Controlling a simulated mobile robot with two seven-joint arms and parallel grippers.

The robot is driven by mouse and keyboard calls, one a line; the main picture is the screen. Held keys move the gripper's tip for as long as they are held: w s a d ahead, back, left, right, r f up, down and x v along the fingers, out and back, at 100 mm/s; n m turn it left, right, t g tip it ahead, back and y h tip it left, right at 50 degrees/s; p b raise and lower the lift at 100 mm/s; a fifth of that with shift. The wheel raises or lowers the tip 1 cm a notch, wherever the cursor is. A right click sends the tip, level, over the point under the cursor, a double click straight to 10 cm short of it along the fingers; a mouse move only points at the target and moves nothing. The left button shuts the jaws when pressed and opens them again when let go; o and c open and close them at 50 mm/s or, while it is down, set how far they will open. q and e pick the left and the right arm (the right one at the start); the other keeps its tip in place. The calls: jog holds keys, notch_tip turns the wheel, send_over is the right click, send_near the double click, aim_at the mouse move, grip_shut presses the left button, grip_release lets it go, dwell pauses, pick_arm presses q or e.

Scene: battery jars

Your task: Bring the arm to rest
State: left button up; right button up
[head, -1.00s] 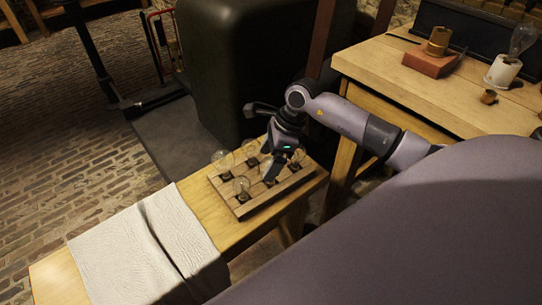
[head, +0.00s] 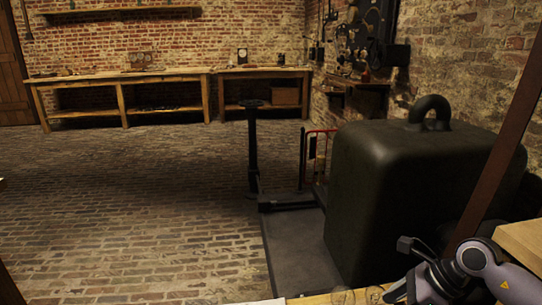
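My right arm (head: 485,262) shows at the bottom right corner, bent at a rounded joint. The wrist and upper part of my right gripper hang down from it to the bottom edge. The fingertips are out of frame, so I cannot see whether they are open or shut, or hold anything. My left gripper is not in view.
A thin strip of the low wooden bench (head: 310,300) shows at the bottom edge. A big dark weight (head: 400,190) with a ring stands behind my arm, and a wooden table corner (head: 522,240) is at right. The brick floor (head: 130,220) at left is clear.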

jog(key=s+a+r+m+t+y, duration=0.2)
jog(key=a+r+m+t+y, duration=0.1)
jog(key=a+m+y, duration=0.4)
jog(key=s+a+r+m+t+y, duration=0.25)
jog(key=a+m+t+y, duration=0.2)
jog(key=a, duration=0.45)
jog(key=d+f+m+t+h, duration=0.3)
jog(key=m+t+h, duration=0.15)
jog(key=m, duration=0.65)
jog(key=d+f+m+t+h, duration=0.25)
jog(key=m+h, duration=0.35)
jog(key=m, duration=0.6)
jog(key=s+f+m+g+h+p, duration=0.1)
jog(key=s+f+m+g+h, duration=0.4)
jog(key=s+f+m, duration=0.55)
pick_arm(q)
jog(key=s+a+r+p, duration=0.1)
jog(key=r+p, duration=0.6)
jog(key=p, duration=0.3)
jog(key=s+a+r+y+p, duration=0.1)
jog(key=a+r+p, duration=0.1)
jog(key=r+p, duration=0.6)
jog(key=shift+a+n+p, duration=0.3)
jog(key=shift+p, duration=0.95)
pick_arm(e)
jog(key=s+d+r+g, duration=0.1)
jog(key=d+r, duration=0.3)
jog(key=r, duration=1)
jog(key=shift+r, duration=0.4)
